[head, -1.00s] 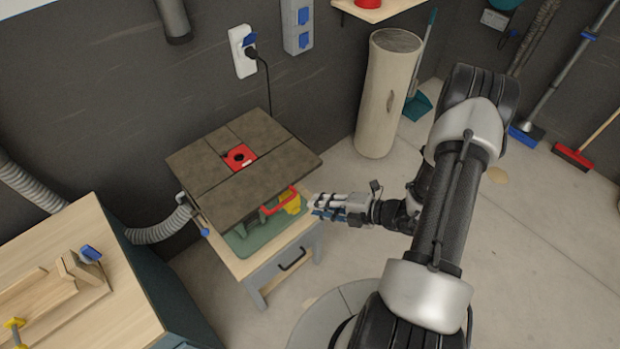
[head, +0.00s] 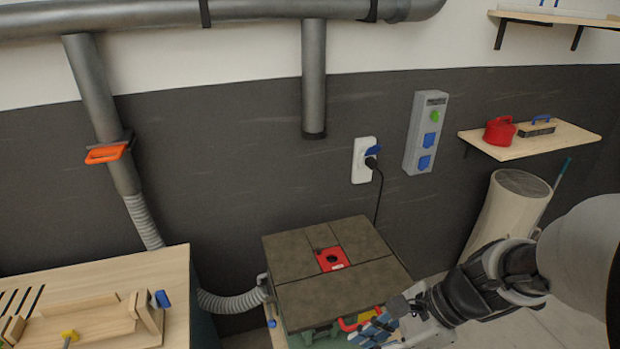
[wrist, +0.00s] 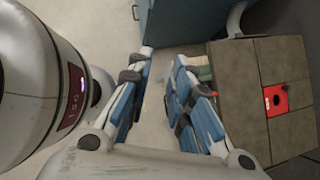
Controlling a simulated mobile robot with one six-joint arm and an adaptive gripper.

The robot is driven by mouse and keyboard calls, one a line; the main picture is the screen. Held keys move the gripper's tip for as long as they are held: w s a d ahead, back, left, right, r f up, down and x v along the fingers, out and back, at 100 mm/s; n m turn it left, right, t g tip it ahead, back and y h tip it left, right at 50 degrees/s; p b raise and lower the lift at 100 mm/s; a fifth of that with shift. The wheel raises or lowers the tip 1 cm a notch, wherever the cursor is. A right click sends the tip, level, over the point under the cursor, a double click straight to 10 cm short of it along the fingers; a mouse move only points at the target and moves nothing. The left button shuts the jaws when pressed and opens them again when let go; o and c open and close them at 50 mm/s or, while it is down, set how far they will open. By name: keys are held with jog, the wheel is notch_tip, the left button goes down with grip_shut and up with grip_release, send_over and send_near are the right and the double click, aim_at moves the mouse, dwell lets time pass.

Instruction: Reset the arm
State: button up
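My gripper (head: 378,328) is at the lower right of the head view, beside the front right edge of the router table (head: 318,286). In the wrist view my gripper (wrist: 160,88) has its two blue-padded fingers spread apart, with bare floor showing between them and nothing held. The router table (wrist: 262,78) also shows at the right of the wrist view, with its red insert plate. My arm (head: 490,280) reaches in from the right edge of the head view.
A wooden workbench (head: 170,262) with a wooden jig stands at the left. A grey hose (head: 232,301) runs to the router table. A wall shelf (head: 560,140) holds a red container. A pale cylinder (head: 505,215) stands at the right. The wrist view shows a blue-grey cabinet (wrist: 180,22).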

jog(key=s+d+r+n+t+h+b, duration=0.2)
jog(key=s+n+h, duration=0.1)
jog(key=n, duration=0.6)
jog(key=s+d+r+n+t+h+b, duration=0.2)
jog(key=s+r+n+h, duration=0.1)
jog(key=n, duration=0.6)
jog(key=shift+s+h, duration=0.7)
jog(key=shift+s, duration=0.5)
jog(key=shift+a, duration=0.1)
